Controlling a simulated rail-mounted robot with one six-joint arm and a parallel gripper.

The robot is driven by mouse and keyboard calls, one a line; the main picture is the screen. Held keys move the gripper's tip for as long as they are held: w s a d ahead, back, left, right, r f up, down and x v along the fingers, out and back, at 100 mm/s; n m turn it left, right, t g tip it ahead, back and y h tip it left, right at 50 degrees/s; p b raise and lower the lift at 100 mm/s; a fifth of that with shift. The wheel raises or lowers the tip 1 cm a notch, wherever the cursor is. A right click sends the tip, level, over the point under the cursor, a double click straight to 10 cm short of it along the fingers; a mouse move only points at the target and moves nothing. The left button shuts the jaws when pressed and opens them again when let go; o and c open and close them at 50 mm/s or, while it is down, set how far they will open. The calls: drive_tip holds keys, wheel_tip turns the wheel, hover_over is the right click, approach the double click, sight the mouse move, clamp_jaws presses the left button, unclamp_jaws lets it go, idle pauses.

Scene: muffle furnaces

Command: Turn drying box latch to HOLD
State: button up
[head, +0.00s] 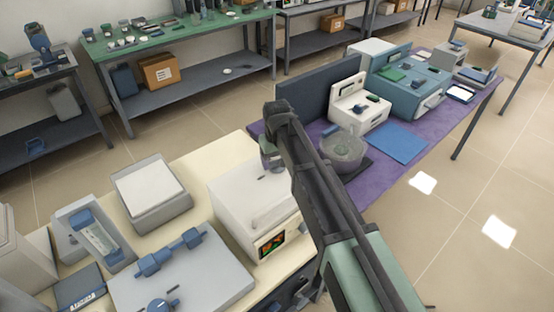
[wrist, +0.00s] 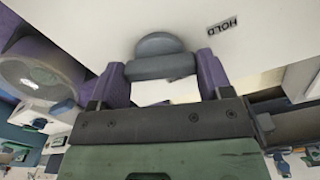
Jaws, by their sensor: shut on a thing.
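The drying box is most likely the white box (head: 245,205) with a small lit screen on its front, left of my arm in the head view. Its pale face (wrist: 90,25) fills the top of the wrist view. The grey latch (wrist: 158,44), a rounded knob with a bar, sits on this face. A HOLD label (wrist: 223,25), upside down in the picture, is right of the latch and apart from it. My gripper (wrist: 160,68) is shut on the latch bar, one purple finger on each side. In the head view my gripper (head: 271,158) is at the box's far edge, and the latch cannot be made out.
A round grey bowl-like vessel (head: 343,150) and a white device (head: 360,103) stand on the purple mat right of my arm. A dark upright panel (head: 312,88) is behind them. A grey plate with blue fittings (head: 205,275) and an open tray (head: 150,190) are left of the box.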

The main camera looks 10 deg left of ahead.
sight(277, 161)
drive_tip(key=shift+n, duration=1.7)
drive_tip(key=o, duration=0.9)
wheel_tip(277, 161, up, 11)
drive_tip(key=p, duration=1)
drive_tip(key=shift+f+p, duration=0.15)
drive_tip(key=shift+p, duration=0.25)
